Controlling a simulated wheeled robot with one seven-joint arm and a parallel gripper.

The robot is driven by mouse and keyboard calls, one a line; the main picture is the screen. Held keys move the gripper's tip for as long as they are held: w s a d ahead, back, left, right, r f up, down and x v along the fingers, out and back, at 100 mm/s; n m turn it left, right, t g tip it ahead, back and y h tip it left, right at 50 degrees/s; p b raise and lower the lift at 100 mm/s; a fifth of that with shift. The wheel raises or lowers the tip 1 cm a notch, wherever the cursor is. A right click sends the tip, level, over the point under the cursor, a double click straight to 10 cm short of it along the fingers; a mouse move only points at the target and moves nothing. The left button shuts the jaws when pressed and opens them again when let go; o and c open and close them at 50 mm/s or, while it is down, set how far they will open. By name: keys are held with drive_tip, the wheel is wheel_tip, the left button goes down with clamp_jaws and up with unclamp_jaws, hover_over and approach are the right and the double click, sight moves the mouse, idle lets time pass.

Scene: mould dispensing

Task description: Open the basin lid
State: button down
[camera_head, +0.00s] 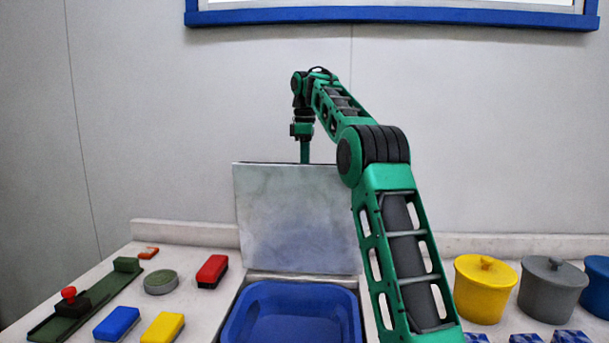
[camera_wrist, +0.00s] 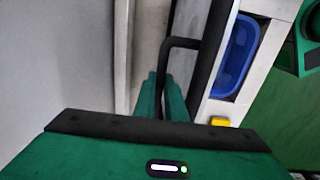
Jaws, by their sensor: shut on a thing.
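The basin lid (camera_head: 290,225) is a pale grey marbled panel standing nearly upright at the back of the basin. The blue basin (camera_head: 290,315) is uncovered in front of it, and it also shows in the wrist view (camera_wrist: 237,55). My gripper (camera_head: 305,157) points down at the lid's top edge, with its fingertips partly hidden behind the lid. In the wrist view, my gripper (camera_wrist: 163,97) is shut on the lid's black bar handle (camera_wrist: 180,43). The lid shows there nearly edge-on as a dark strip.
Lidded pots, yellow (camera_head: 485,290) and grey (camera_head: 550,290), stand right. A wall rises behind the counter.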

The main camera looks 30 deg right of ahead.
drive_tip(key=shift+w+d+r, duration=0.1)
drive_tip(key=shift+w+d, duration=0.6)
drive_tip(key=shift+w, duration=0.25)
drive_tip(key=c, duration=1.8)
unclamp_jaws()
drive_tip(key=shift+r, duration=0.15)
